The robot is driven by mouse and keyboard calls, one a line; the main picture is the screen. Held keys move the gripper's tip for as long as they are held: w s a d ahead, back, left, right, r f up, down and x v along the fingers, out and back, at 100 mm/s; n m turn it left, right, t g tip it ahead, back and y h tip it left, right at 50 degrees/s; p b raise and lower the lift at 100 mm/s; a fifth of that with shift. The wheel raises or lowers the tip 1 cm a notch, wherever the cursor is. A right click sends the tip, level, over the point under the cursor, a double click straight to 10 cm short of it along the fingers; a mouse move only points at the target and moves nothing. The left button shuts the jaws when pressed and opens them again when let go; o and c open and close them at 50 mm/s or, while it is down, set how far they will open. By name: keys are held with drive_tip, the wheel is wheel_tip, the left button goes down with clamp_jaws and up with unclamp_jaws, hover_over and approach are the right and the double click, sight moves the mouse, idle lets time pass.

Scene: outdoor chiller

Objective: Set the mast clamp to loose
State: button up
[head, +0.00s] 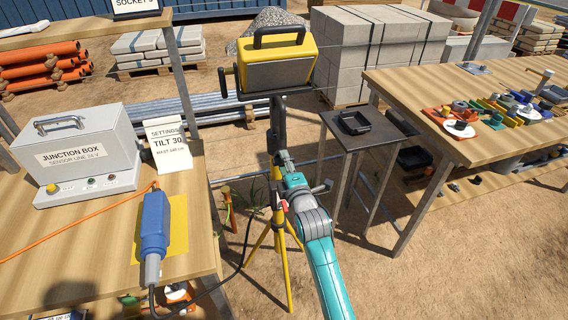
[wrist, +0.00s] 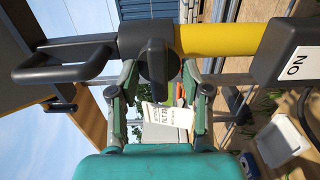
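The mast (head: 277,130) stands on a yellow tripod and carries a yellow box (head: 280,62) with black handles. In the wrist view, turned sideways, the mast shows as a yellow tube (wrist: 222,38) entering a black collar. A dark knob with a raised grip bar (wrist: 156,62), seemingly the mast clamp, sits on this collar. My gripper (wrist: 160,78) is open, one finger on each side of the bar; contact cannot be told. In the head view my gripper (head: 283,160) is at the mast, below the yellow box. The clamp's setting is unreadable.
A settings card (head: 166,145) reading "TILT 30" and a junction box (head: 76,155) stand on the left table. A blue device (head: 153,222) with a cable lies there too. A small stand with a black tray (head: 358,122) is right of the mast. The right table (head: 400,85) holds many small parts.

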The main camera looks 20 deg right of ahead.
drive_tip(key=o, duration=0.5)
drive_tip(key=shift+s, duration=3.5)
drive_tip(key=s+f+m, duration=0.3)
drive_tip(key=s, duration=0.7)
drive_tip(key=s+f+m+g, duration=0.1)
drive_tip(key=s+f+m, duration=0.15)
drive_tip(key=s, duration=0.75)
drive_tip(key=s+f+m, duration=0.2)
drive_tip(key=s+f, duration=0.1)
drive_tip(key=s, duration=0.8)
drive_tip(key=s+m, duration=0.3)
drive_tip(key=s, duration=0.3)
drive_tip(key=s+r+m+g, duration=0.1)
drive_tip(key=s+m, duration=0.3)
drive_tip(key=s, duration=0.3)
drive_tip(key=s+r+m+g, duration=0.1)
drive_tip(key=s+m, duration=0.2)
drive_tip(key=s, duration=0.4)
drive_tip(key=shift+s+r, duration=0.1)
